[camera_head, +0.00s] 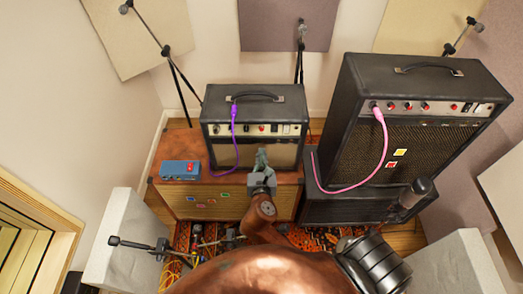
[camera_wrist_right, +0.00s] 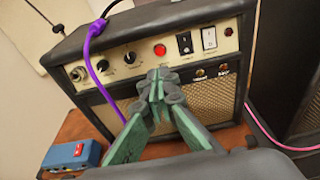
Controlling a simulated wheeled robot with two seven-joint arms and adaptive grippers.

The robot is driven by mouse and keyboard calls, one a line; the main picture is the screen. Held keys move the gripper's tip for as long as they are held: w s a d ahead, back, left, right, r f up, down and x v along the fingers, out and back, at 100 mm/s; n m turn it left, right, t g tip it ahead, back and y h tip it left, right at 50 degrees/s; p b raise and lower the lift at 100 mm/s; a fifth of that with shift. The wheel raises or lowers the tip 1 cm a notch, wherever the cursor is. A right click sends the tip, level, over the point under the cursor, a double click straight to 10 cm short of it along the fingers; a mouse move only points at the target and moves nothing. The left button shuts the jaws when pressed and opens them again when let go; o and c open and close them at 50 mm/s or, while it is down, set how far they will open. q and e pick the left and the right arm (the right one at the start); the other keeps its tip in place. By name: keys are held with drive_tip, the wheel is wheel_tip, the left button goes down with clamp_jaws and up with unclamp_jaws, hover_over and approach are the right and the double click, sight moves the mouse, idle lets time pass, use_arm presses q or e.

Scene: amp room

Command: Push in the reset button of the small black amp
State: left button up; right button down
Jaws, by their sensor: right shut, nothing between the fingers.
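The small black amp (camera_head: 210,112) stands on a brown wooden cabinet, with a cream control panel and a tan grille. In the right wrist view the amp (camera_wrist_right: 225,20) shows knobs, a red round light (camera_wrist_right: 160,50), a black switch (camera_wrist_right: 184,42) and a white switch (camera_wrist_right: 209,38). Below the switches are two small round fittings (camera_wrist_right: 199,73) with labels too small to read surely; I cannot tell which is the reset button. My right gripper (camera_head: 262,158) is shut and empty in front of the amp's grille. Its fingertips (camera_wrist_right: 158,84) appear left of the fittings. My left gripper is not in view.
A purple cable (camera_head: 234,130) hangs from the amp's left side. A blue pedal (camera_head: 180,171) sits on the wooden cabinet (camera_head: 225,205) to the left. A large black amp (camera_head: 350,110) with a pink cable (camera_head: 383,150) stands to the right. Microphone stands surround the area.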

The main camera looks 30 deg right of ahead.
sight(262, 130)
drive_tip(key=b+x, duration=0.1)
drive_tip(key=x, duration=1.1)
